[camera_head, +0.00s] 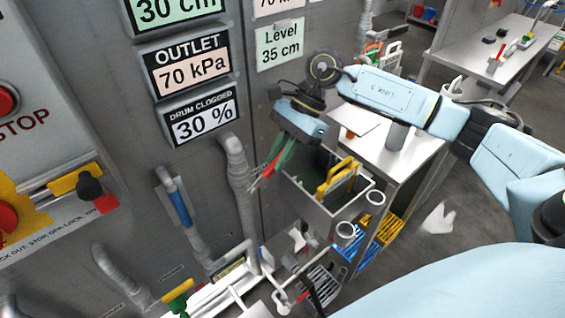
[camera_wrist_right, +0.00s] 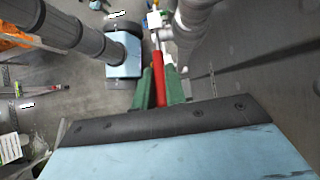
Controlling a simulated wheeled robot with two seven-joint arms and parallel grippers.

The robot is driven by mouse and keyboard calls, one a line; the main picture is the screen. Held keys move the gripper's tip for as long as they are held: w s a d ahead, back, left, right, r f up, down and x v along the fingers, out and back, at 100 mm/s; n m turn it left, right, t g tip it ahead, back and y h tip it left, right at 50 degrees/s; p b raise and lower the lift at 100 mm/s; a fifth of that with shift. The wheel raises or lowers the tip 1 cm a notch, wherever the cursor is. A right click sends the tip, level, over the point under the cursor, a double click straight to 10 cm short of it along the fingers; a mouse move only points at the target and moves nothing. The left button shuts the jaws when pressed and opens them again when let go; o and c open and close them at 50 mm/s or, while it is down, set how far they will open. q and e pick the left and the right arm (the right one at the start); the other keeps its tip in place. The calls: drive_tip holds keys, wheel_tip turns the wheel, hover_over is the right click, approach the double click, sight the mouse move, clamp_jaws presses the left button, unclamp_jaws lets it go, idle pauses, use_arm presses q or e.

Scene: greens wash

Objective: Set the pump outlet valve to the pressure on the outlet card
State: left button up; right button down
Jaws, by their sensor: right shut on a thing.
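The outlet card (camera_head: 188,68) on the grey wall reads 70 kPa. My right gripper (camera_head: 272,166) is in front of the wall, below and right of the cards. Its green fingers point down and are shut on a red handle (camera_head: 267,172). In the right wrist view, the red handle (camera_wrist_right: 159,82) lies between the fingers (camera_wrist_right: 160,88) and runs toward a pale fitting. Much of the handle is hidden by the fingers, and I cannot read any valve scale. My left gripper is not in view.
Cards reading DRUM CLOGGED 30 % (camera_head: 202,117) and Level 35 cm (camera_head: 280,46) hang nearby. Pipes (camera_head: 240,190) run down the wall. A red stop button (camera_head: 5,100) is at the left.

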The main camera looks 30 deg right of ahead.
idle(0.3)
drive_tip(key=c, duration=1.4)
unclamp_jaws()
drive_tip(key=shift+c, duration=0.2)
drive_tip(key=b+v, duration=0.1)
drive_tip(key=v, duration=1.2)
drive_tip(key=shift+d, duration=0.3)
